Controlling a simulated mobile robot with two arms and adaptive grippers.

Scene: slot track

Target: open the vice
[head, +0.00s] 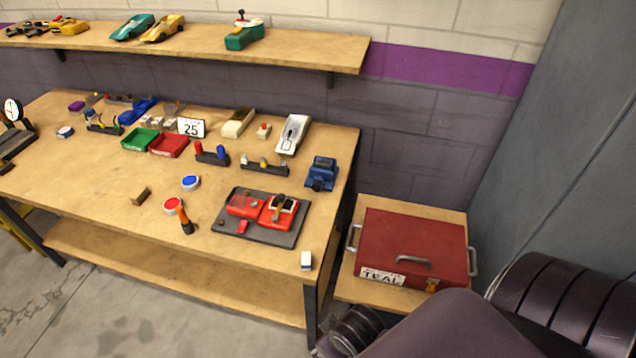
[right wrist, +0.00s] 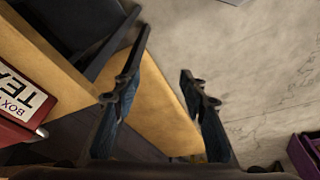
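A small blue vice (head: 321,174) stands near the right edge of the wooden workbench, towards the back. It is too small in the head view to tell how far its jaws are apart. My right gripper (right wrist: 163,75) is open and empty in the right wrist view, with its two fingers apart above the floor and a wooden edge. The vice does not show in the right wrist view. My right arm fills the lower right of the head view, well away from the vice. My left gripper is not in view.
A red toolbox (head: 415,243) stands on a low wooden table right of the workbench (head: 110,205). A dark tray with red parts (head: 232,222), a white car body (head: 292,134) and a small rail (head: 264,166) lie near the vice. A shelf (head: 200,45) hangs above.

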